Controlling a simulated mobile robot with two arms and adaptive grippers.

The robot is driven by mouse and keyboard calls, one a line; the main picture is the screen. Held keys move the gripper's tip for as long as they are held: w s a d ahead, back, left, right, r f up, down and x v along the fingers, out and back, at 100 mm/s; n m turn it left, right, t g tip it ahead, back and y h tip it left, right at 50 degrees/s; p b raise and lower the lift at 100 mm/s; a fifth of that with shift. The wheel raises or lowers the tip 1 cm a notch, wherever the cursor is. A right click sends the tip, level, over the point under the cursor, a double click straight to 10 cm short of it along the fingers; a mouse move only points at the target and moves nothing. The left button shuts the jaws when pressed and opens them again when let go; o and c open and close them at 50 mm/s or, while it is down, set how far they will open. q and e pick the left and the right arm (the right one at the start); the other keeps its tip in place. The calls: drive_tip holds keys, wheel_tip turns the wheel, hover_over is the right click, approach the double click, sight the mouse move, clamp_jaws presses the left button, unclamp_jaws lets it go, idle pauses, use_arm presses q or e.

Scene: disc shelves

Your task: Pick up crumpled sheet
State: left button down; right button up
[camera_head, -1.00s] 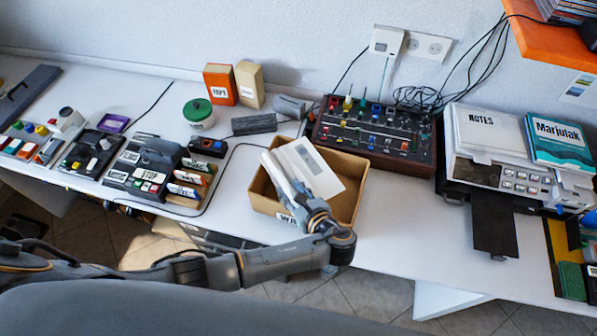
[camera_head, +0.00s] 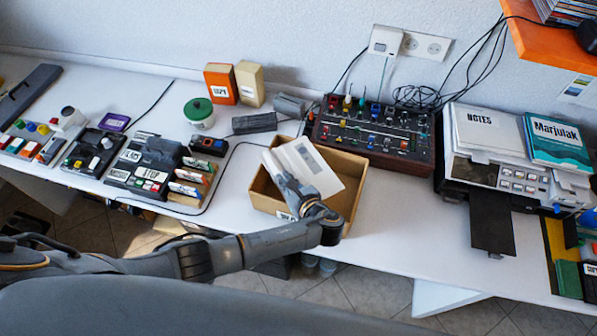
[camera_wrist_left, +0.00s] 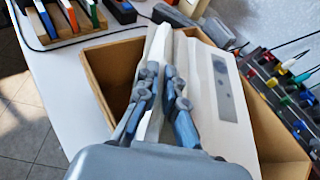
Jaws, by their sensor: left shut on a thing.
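A white crumpled sheet (camera_head: 318,168) with a grey printed rectangle stands up out of an open cardboard box (camera_head: 346,208) on the table. It also shows in the left wrist view (camera_wrist_left: 205,85), folded and tilted over the box (camera_wrist_left: 100,75). My left gripper (camera_head: 283,180) reaches over the front of the box. In the left wrist view its fingers (camera_wrist_left: 160,75) are shut on the sheet's folded edge. The lower part of the sheet is hidden behind the gripper and inside the box. My right gripper is not in view.
A mixer board (camera_head: 372,135) with knobs stands right behind the box. A printer with papers (camera_head: 500,175) is further right. A button panel (camera_head: 150,170) and a green-lidded jar (camera_head: 199,113) are to the left. Table is clear between box and printer.

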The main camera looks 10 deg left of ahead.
use_arm(q)
drive_tip(key=shift+r, duration=0.1)
drive_tip(key=shift+r, duration=0.55)
drive_tip(key=s+d+r+b, duration=0.2)
drive_tip(key=s+d+r, duration=0.6)
drive_tip(key=d+r, duration=0.3)
drive_tip(key=shift+s+r, duration=0.25)
drive_tip(key=shift+r, duration=0.1)
drive_tip(key=shift+d, duration=0.1)
